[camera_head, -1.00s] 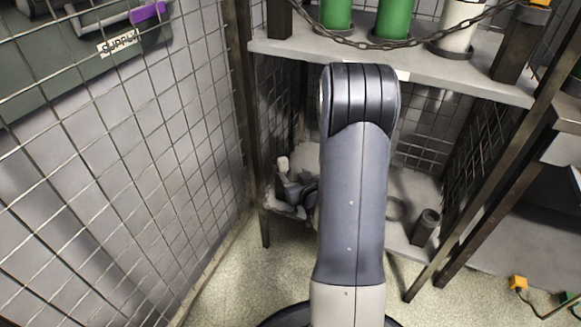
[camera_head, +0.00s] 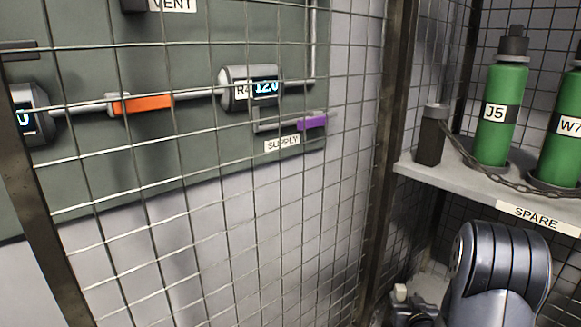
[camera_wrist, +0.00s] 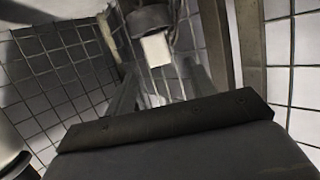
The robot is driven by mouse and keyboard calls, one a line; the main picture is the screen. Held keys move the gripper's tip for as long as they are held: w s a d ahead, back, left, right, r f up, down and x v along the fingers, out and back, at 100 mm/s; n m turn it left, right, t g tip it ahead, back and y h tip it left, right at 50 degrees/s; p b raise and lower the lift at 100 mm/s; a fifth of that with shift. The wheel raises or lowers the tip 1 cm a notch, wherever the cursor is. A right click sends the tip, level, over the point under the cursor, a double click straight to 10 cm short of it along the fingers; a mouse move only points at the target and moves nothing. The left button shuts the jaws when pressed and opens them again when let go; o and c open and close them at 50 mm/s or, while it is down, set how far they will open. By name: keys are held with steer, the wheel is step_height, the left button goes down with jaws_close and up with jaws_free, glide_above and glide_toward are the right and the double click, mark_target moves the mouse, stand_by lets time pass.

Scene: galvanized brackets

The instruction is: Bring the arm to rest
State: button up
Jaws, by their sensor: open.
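My arm shows at the lower right of the head view, its dark rounded joint in front of the cage. Part of my gripper (camera_head: 401,294) shows low beside that joint, at the bottom edge, with a pale tip upward. It is open and I see nothing held in it. Its lower part is cut off by the frame. The wrist view shows a broad grey surface with a dark bar across it, and a small white block (camera_wrist: 156,48) beyond, with wire mesh around.
A wire mesh stands before a panel with an orange handle (camera_head: 141,104), a gauge (camera_head: 250,88) reading 12.0 and a purple handle (camera_head: 312,123). At right, a shelf (camera_head: 440,178) labelled SPARE holds green cylinders, J5 (camera_head: 494,118) and W7 (camera_head: 564,140), behind a chain (camera_head: 480,168). A dark post (camera_head: 385,150) divides them.

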mark_target(404, 289)
steer(key=x, duration=0.3)
steer(key=shift+w+f+b, duration=0.1)
steer(key=shift+b, duration=0.25)
steer(key=shift+w+r+p, duration=0.1)
steer(key=shift+r+p, duration=0.75)
steer(key=shift+p, duration=0.05)
